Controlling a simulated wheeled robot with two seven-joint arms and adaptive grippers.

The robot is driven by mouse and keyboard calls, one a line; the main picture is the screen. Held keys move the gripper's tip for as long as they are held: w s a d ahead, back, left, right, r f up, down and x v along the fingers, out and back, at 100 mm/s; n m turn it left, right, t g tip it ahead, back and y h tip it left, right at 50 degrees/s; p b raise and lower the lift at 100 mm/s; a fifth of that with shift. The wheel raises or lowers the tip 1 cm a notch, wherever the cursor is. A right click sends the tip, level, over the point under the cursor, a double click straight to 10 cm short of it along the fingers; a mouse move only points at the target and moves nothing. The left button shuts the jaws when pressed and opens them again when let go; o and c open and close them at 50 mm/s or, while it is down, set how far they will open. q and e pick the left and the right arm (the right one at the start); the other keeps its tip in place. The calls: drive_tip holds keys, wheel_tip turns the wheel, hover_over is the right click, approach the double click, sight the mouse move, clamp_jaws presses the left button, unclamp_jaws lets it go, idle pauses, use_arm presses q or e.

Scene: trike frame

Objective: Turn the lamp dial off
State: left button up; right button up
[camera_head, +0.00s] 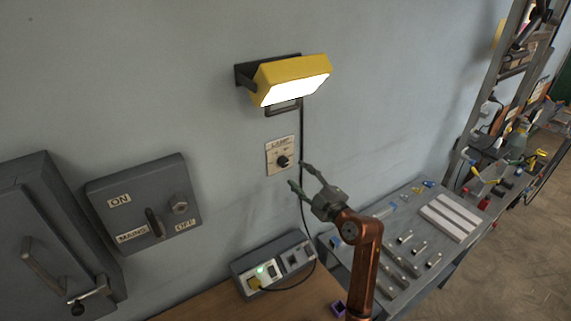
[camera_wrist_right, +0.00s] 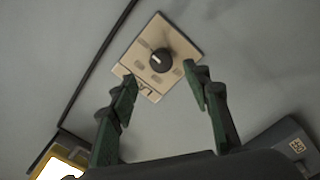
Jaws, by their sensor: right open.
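The lamp dial (camera_head: 282,161) is a black knob on a cream plate (camera_head: 271,154) labelled LAMP on the grey wall. In the right wrist view the dial (camera_wrist_right: 160,61) shows beyond and between the fingertips, with a pale pointer mark on it. The yellow lamp (camera_head: 291,77) above is lit, and a corner of it (camera_wrist_right: 57,163) shows in the right wrist view. My right gripper (camera_head: 299,176) is open and empty, just right of and below the dial, apart from it. In the right wrist view its green fingers (camera_wrist_right: 163,82) are spread. My left gripper is not in view.
A black cable (camera_head: 302,135) runs down the wall from the lamp to a socket box (camera_head: 272,266). A MAINS switch box (camera_head: 146,204) and a grey cabinet (camera_head: 50,240) are at the left. A workbench (camera_head: 385,215) with metal parts stands at the right.

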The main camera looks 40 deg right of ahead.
sight(285, 164)
drive_tip(key=w, duration=0.7)
drive_tip(key=shift+w+d, duration=0.1)
drive_tip(key=shift+d, duration=0.15)
drive_tip(key=c, duration=1.1)
